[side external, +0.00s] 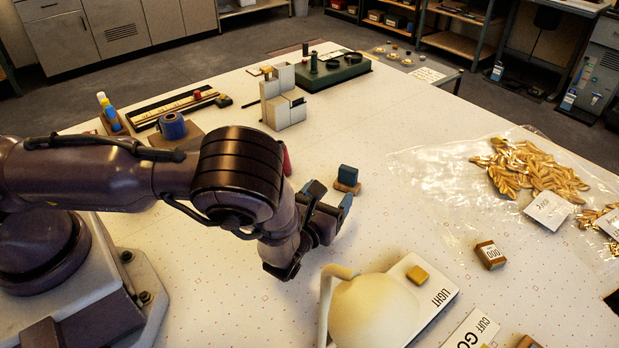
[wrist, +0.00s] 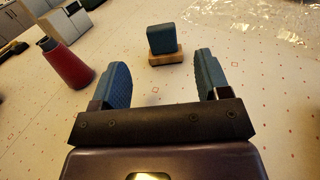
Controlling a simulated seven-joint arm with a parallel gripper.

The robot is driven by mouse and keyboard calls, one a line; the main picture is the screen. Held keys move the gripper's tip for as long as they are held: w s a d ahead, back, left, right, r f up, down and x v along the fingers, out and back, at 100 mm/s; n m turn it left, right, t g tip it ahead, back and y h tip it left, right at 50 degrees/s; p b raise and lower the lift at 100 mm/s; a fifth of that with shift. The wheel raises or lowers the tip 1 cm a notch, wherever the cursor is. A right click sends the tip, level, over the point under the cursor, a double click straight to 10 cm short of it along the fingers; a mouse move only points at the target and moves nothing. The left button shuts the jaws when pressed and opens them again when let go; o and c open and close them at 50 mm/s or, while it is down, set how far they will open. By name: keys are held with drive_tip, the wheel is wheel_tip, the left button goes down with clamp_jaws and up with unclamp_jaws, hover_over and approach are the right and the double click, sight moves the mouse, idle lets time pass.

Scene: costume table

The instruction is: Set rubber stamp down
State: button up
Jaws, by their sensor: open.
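The rubber stamp, seen as a teal-blue block on a pale wooden base (side external: 348,174), stands upright on the white table just beyond my gripper (side external: 333,198). In the wrist view the stamp (wrist: 162,40) sits ahead, roughly centred between the fingertips and beyond them. My gripper (wrist: 163,72) is open with blue padded fingers wide apart. Nothing is between the fingers, and bare table shows between them and the stamp.
A red bottle (wrist: 66,65) with a dark top stands left of my gripper. A lamp (side external: 375,308) stands near front, by a small wooden block (side external: 490,255). A clear plastic sheet (side external: 440,190) with gold leaf pieces (side external: 535,168) lies right. Grey blocks (side external: 285,105) stand behind.

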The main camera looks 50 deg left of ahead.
drive_tip(key=s+a+r+n+g+y, duration=0.35)
drive_tip(key=a+r+n+g, duration=0.3)
drive_tip(key=r+n, duration=0.25)
drive_tip(key=s+a+r+n+g+y, duration=0.3)
drive_tip(key=s+a+r+n+g, duration=0.15)
drive_tip(key=r+n+g, duration=0.35)
drive_tip(key=s+d+r+n+t+h, duration=0.1)
drive_tip(key=s+d+r+n+h, duration=0.1)
drive_tip(key=s+r+n+h, duration=0.4)
drive_tip(key=s+d+r+n+t+h, duration=0.1)
drive_tip(key=s+r+n+t+h, duration=0.1)
drive_tip(key=s+r+n+h, duration=0.5)
drive_tip(key=s+r+n, duration=0.1)
drive_tip(key=s, duration=0.3)
drive_tip(key=shift+d+r+n, duration=0.15)
drive_tip(key=shift+d+n, duration=0.15)
drive_tip(key=shift+d, duration=0.05)
drive_tip(key=shift+s+t, duration=0.1)
drive_tip(key=shift+t, duration=0.15)
